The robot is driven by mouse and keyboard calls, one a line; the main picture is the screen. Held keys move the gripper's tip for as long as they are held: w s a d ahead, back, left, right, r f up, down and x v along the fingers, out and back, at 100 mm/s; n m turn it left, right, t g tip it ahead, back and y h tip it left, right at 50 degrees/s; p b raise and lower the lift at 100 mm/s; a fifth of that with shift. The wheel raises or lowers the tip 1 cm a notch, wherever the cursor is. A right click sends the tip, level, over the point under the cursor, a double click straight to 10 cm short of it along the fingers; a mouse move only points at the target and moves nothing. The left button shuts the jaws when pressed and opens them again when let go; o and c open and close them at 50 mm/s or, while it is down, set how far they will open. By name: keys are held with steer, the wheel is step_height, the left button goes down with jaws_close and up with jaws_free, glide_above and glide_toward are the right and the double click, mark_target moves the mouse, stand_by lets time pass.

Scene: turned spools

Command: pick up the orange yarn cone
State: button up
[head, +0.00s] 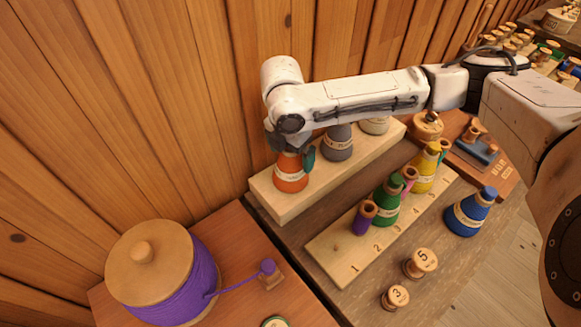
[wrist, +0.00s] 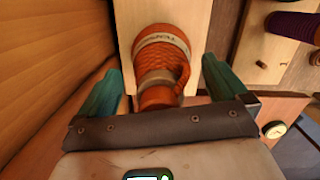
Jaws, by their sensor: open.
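The orange yarn cone (head: 291,175) stands upright on a raised pale wooden block against the wall, with a light label band around it. In the wrist view the orange cone (wrist: 160,65) lies between the two teal fingers of my gripper (wrist: 158,90), with a gap on each side. My gripper (head: 291,154) is open, just at the cone's top in the head view. The cone's tip is partly hidden by my gripper in the head view.
A grey cone (head: 338,144) stands beside it on the same block. A numbered board (head: 340,262) with green (head: 385,203) and yellow (head: 424,170) cones lies in front. A blue cone (head: 470,212) stands right. A large purple spool (head: 165,275) is at lower left.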

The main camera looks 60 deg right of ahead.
jaws_close()
stand_by(0.8)
steer(key=shift+r, duration=0.1)
steer(key=shift+r, duration=0.75)
steer(key=s+a+r+p, duration=0.2)
steer(key=s+r+p, duration=0.8)
steer(key=s, duration=0.3)
steer(key=shift+s+a+r+p, duration=0.3)
steer(key=shift+a+r, duration=0.05)
steer(key=shift+r, duration=0.45)
steer(key=shift+f, duration=0.1)
